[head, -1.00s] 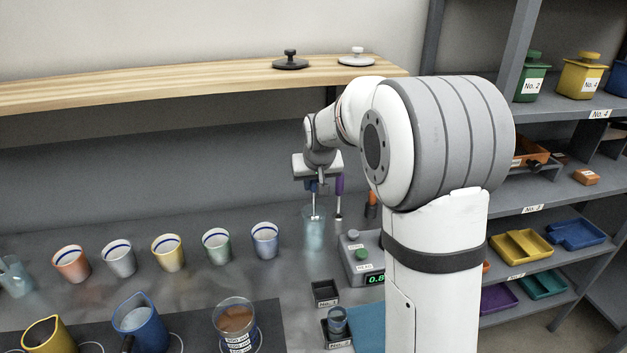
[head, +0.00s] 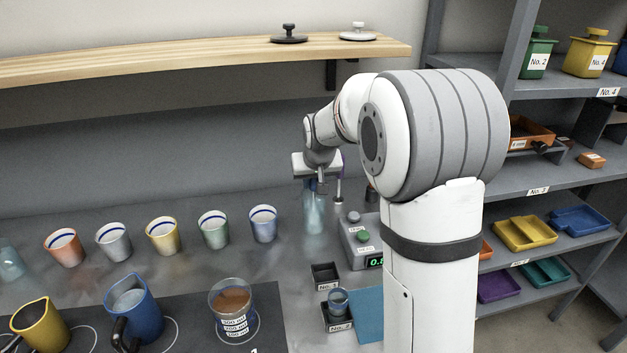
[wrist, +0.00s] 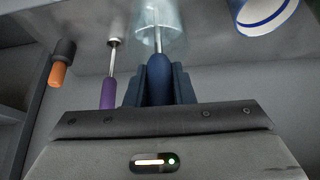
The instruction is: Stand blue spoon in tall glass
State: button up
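The blue spoon (wrist: 158,77) has a blue handle and a thin metal shaft. My gripper (wrist: 160,84) is shut on its handle, with a finger on each side. In the wrist view the shaft runs into the mouth of the tall glass (wrist: 172,22); the spoon's lower end is hard to make out. In the head view the clear, pale blue tall glass (head: 314,216) stands on the counter directly below my gripper (head: 321,182). The fingers are close above its rim, and the handle is mostly hidden there.
A purple-handled spoon (wrist: 109,88) hangs beside my gripper, with an orange-handled tool (wrist: 58,68) farther left. A row of cups, including a blue-striped one (head: 263,223), stands left of the glass. A scale (head: 361,240) is at its right. A wooden shelf (head: 200,55) is above.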

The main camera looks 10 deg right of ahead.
jog(key=o, duration=0.5)
jog(key=v, duration=0.7)
jog(key=shift+s+r, duration=0.2)
jog(key=shift+r, duration=0.15)
jog(key=s+d+g+p, duration=0.1)
jog(key=s+g+p, duration=0.2)
jog(key=s, duration=2.7)
jog(key=shift+f+p, duration=0.25)
jog(key=shift+p, duration=0.95)
